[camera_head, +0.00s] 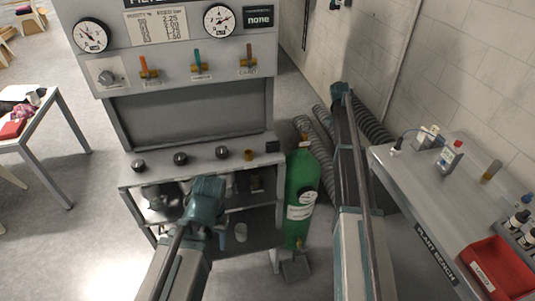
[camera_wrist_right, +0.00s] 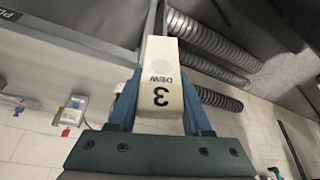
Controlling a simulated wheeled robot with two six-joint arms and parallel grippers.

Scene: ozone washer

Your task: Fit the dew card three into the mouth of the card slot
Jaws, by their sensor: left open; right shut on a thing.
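The dew card three (camera_wrist_right: 160,65) is a pale block marked "DEW 3", upside down in the right wrist view. My right gripper (camera_wrist_right: 158,112) is shut on it, a blue-grey finger on each side. In the head view my right gripper (camera_head: 341,91) is raised beside the wall, right of the console; the card cannot be made out there. My left gripper (camera_head: 206,196) is open in front of the console's lower shelf, and no thing shows in it. I cannot tell for certain which part is the card slot.
The grey console (camera_head: 185,110) has gauges, levers and a ledge with knobs. A green cylinder (camera_head: 301,184) stands between it and my right arm. Ribbed hoses (camera_head: 374,130) lie behind that arm. The plant bench (camera_head: 424,203) at right holds bottles and a red tray (camera_head: 497,268).

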